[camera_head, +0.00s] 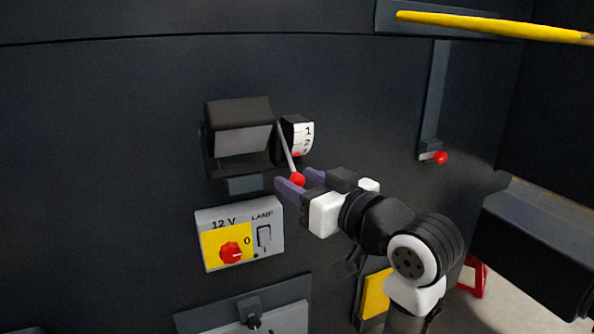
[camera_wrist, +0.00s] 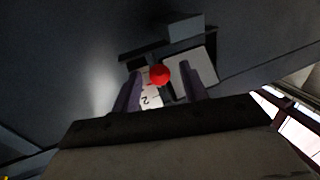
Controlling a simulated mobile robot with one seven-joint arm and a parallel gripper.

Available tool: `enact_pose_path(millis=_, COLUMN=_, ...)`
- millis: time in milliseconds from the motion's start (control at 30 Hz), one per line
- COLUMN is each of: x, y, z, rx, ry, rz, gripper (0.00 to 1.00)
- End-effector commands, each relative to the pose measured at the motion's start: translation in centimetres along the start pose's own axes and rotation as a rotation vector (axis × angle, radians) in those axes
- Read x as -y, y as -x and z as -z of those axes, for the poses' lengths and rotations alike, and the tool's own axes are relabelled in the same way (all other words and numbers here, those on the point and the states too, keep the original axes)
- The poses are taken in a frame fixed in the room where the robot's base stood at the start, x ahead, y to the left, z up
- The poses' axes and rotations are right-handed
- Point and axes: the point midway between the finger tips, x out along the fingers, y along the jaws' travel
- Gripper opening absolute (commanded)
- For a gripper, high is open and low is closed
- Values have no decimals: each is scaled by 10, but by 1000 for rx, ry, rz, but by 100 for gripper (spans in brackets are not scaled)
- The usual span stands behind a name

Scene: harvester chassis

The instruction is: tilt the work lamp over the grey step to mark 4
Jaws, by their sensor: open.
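The work lamp (camera_head: 241,140) is a dark box with a grey front face, mounted on the dark wall. A thin grey lever with a red ball knob (camera_head: 298,180) slants down from its right side. A white scale (camera_head: 303,138) beside it shows 1 and 2, with a small red mark below; a 4 cannot be read. My gripper (camera_head: 301,181) is open, its purple fingers on either side of the red knob. In the wrist view, the knob (camera_wrist: 159,75) shows between the fingertips. Whether the fingers touch it cannot be told. The grey step is not clearly identifiable.
Below the lamp is a 12 V panel (camera_head: 272,252) with a red rotary knob and a lamp switch. A second red-tipped lever (camera_head: 440,157) hangs at the right. A yellow bar (camera_head: 480,25) crosses the upper right. A dark block (camera_head: 535,245) juts out at lower right.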

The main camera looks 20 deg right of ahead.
Motion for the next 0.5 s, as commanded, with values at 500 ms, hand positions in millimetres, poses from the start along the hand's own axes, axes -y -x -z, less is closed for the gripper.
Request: enact_pose_path(millis=500, x=0, y=-15, z=0, rx=0, ry=0, rz=0, gripper=38)
